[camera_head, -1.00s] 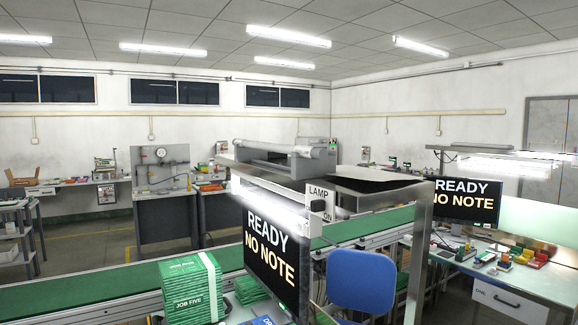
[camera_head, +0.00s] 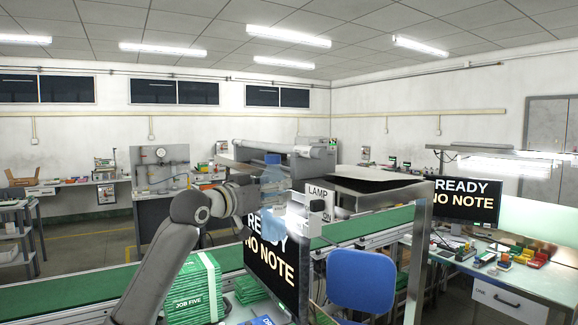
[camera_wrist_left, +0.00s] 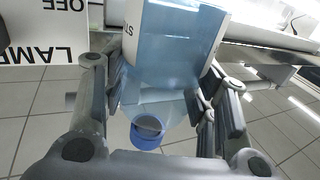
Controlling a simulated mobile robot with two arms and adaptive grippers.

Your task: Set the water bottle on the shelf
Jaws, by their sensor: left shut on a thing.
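The water bottle (camera_head: 272,183) is translucent pale blue and is held up in front of the metal frame over the conveyor. In the left wrist view the bottle (camera_wrist_left: 172,45) fills the space between the fingers, with its blue cap (camera_wrist_left: 147,132) towards the palm. My left gripper (camera_head: 258,196) comes in from the left and is shut on the bottle; its fingers (camera_wrist_left: 160,98) show on both sides in the wrist view. A metal frame (camera_head: 375,190) with a flat top stands just right of the bottle. I cannot tell whether that top is the shelf. My right gripper is not in view.
A lamp switch sign (camera_head: 319,200) and a black screen (camera_head: 278,265) are close beside the gripper. Green boxes (camera_head: 192,290) stand at the lower left. A green conveyor (camera_head: 80,300) crosses below. A blue chair (camera_head: 361,280) stands right of the screen.

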